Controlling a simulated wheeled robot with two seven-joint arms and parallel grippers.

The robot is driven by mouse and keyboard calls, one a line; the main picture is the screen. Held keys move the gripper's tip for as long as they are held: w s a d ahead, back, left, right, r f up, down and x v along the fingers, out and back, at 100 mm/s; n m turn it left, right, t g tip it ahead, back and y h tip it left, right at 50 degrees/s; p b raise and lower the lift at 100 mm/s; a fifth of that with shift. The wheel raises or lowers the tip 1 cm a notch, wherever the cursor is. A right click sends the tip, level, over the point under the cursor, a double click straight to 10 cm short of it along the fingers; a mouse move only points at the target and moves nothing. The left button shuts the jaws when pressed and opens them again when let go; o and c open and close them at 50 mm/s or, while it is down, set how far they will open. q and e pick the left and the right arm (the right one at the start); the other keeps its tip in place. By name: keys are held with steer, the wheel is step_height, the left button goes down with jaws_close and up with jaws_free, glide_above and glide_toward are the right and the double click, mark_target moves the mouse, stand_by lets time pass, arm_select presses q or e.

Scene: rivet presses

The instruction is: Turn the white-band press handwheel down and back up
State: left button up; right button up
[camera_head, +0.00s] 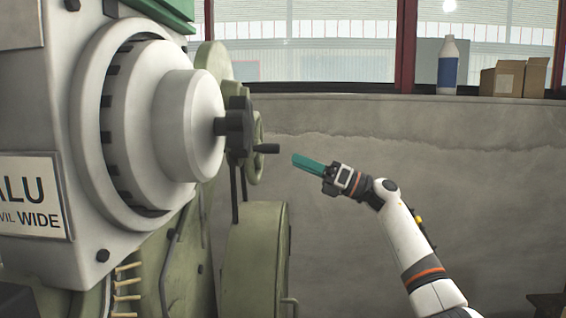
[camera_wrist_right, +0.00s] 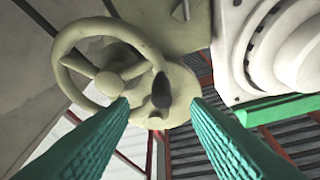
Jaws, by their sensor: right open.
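The handwheel (camera_head: 257,163) is pale green and shows nearly edge-on in the head view, on the green press behind the big white drum housing. Its dark handle (camera_head: 266,148) points right, toward my right gripper (camera_head: 308,163). The gripper's teal fingers are a short way right of the handle, apart from it. In the right wrist view the handwheel (camera_wrist_right: 68,45) shows as a rim with spokes and a hub, and the dark handle (camera_wrist_right: 160,92) appears between the two open fingers (camera_wrist_right: 158,104). Nothing is held. I cannot make out a white band. My left gripper is out of view.
The white drum housing (camera_head: 190,125) with a black knob (camera_head: 236,126) fills the left, bearing an "ALU" sign (camera_head: 34,195). A grey wall stands behind, with a white bottle (camera_head: 447,68) and cardboard boxes (camera_head: 515,78) on its ledge. Space around my right forearm looks clear.

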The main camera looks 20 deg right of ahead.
steer(key=shift+v, duration=1.65)
steer(key=shift+c, duration=0.3)
